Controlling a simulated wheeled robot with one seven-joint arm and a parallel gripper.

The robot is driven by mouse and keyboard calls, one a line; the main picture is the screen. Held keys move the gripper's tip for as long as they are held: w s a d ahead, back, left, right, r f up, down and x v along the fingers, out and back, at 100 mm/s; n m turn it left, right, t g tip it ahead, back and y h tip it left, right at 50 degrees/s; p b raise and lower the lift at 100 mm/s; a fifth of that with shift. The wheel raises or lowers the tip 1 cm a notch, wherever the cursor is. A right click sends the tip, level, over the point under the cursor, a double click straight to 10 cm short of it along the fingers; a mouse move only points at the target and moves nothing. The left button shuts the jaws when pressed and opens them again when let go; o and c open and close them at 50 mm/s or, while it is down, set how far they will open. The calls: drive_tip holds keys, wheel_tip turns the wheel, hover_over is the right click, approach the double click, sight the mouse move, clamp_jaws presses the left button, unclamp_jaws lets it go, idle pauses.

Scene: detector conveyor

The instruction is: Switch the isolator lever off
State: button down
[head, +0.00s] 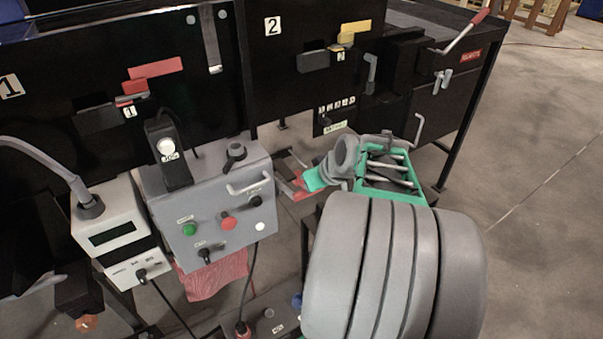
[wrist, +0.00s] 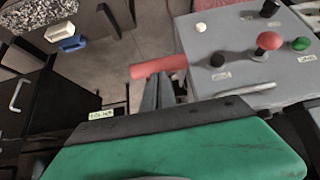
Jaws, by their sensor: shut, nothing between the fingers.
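The lever (head: 465,33) that looks like the isolator lever is at the top right of the head view, on the black cabinet (head: 428,110). Its grey arm slants up and right to a red grip. A red label (head: 471,57), too small to read surely, is beside it. My gripper (head: 293,188) is shut and empty, left of and well below the lever, by the grey control box (head: 215,215). The lever does not show in the wrist view.
The control box carries a green button (head: 190,230), a red button (head: 229,222), black knobs and a handle. A meter box (head: 115,235) with a cable stands left of it. Black panels with red and yellow latches stand behind. Open floor (head: 540,200) is at right.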

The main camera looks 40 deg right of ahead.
wheel_tip(320, 180, down, 18)
drive_tip(key=t+b, duration=0.4)
drive_tip(key=b, duration=1.5)
drive_tip(key=shift+w+f+b, duration=0.2)
drive_tip(key=shift+w+b, duration=0.05)
drive_tip(key=shift+b, duration=0.15)
drive_tip(key=shift+f, duration=0.15)
drive_tip(key=shift+a, duration=0.1)
drive_tip(key=s+r+p, duration=0.3)
drive_tip(key=s, duration=1)
drive_tip(key=shift+a+r, duration=0.15)
drive_tip(key=shift+a, duration=0.05)
